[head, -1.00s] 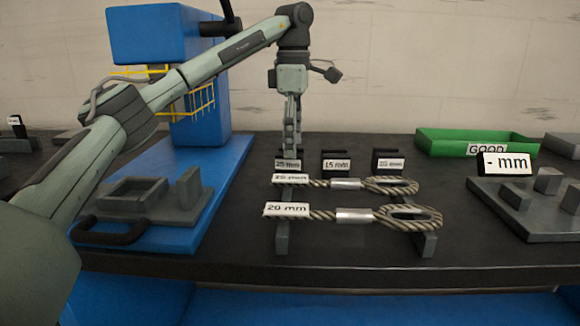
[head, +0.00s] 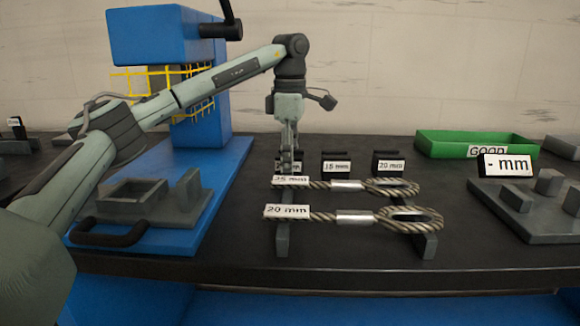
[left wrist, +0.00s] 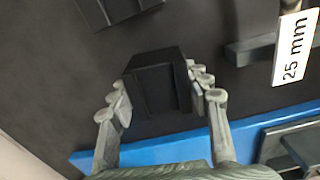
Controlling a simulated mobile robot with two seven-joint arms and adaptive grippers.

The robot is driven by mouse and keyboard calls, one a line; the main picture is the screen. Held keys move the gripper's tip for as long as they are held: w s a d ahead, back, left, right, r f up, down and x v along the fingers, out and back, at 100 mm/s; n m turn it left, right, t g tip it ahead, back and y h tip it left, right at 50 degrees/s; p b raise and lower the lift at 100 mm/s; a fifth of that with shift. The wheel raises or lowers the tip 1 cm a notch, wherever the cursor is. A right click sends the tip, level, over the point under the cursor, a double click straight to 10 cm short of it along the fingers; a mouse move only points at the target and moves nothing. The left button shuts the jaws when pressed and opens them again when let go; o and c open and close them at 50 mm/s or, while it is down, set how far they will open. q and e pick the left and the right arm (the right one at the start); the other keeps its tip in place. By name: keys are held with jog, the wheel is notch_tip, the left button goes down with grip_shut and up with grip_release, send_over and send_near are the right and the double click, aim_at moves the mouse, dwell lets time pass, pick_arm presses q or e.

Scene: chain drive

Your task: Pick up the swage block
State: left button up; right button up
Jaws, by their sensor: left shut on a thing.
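Three black swage blocks stand in a row behind the cables in the head view. The left one (head: 298,167) is mostly covered by my left gripper (head: 289,168); the others read 15 mm (head: 336,166) and 20 mm (head: 388,165). My left gripper points down and is shut on the left block, which shows between its fingers in the left wrist view (left wrist: 155,85). The block appears to be at bench level; I cannot tell whether it touches the bench. Its label is largely hidden. My right gripper is not in view.
Two looped cables, labelled 25 mm (head: 345,186) and 20 mm (head: 355,219), lie on supports just in front. A blue press (head: 205,120) stands left, a green GOOD tray (head: 450,147) back right. A grey fixture (head: 540,215) with a "- mm" sign (head: 505,165) sits right.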

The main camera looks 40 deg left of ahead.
pick_arm(q)
grip_shut()
jog(key=shift+r, duration=0.1)
